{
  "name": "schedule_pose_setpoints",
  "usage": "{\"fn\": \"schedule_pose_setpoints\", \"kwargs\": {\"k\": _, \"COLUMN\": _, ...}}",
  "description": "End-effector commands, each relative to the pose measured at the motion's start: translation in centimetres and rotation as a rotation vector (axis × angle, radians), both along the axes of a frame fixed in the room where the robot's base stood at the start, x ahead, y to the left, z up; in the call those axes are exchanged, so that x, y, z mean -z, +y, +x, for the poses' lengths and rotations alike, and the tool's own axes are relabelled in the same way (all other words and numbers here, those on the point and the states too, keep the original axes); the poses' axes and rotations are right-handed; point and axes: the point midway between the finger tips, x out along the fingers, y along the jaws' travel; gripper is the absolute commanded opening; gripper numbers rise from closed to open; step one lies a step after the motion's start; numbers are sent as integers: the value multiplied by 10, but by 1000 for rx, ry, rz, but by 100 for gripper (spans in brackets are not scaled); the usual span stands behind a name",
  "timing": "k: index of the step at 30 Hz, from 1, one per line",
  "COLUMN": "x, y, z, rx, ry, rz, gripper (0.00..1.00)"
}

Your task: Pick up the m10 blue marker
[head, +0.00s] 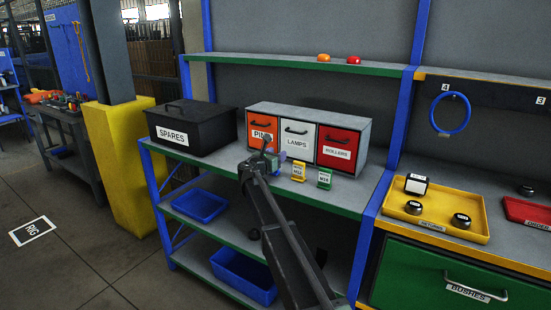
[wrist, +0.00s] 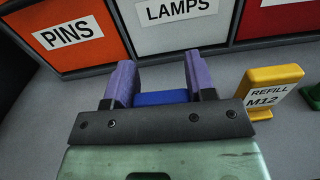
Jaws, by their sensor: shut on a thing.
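My gripper (head: 275,160) is over the front edge of the workbench shelf, in front of the drawer cabinet. In the wrist view its two purple finger pads (wrist: 160,80) are closed on a blue marker (wrist: 160,98), which sits between them. The marker's label is hidden from the wrist view, and in the head view the gripper mostly covers it. A yellow marker (head: 298,172) reading REFILL M12 stands to the right, also in the wrist view (wrist: 272,92). A green marker (head: 324,179) stands farther right.
Behind is a cabinet with PINS (head: 262,134), LAMPS (head: 298,143) and ROLLERS (head: 338,148) drawers. A black SPARES box (head: 190,127) stands left. A yellow tray (head: 470,230) with dark round pieces lies right. Blue bins (head: 200,205) sit below.

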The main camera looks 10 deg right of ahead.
Motion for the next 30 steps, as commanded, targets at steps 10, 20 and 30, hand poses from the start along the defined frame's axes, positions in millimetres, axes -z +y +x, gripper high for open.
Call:
{"fn": "schedule_pose_setpoints", "kwargs": {"k": 10, "x": -91, "y": 0, "z": 0, "rx": 0, "ry": 0, "rz": 0, "gripper": 28}}
{"fn": "schedule_pose_setpoints", "kwargs": {"k": 20, "x": -189, "y": 0, "z": 0, "rx": 0, "ry": 0, "rz": 0, "gripper": 28}}
{"fn": "schedule_pose_setpoints", "kwargs": {"k": 30, "x": -190, "y": 0, "z": 0, "rx": 0, "ry": 0, "rz": 0, "gripper": 28}}
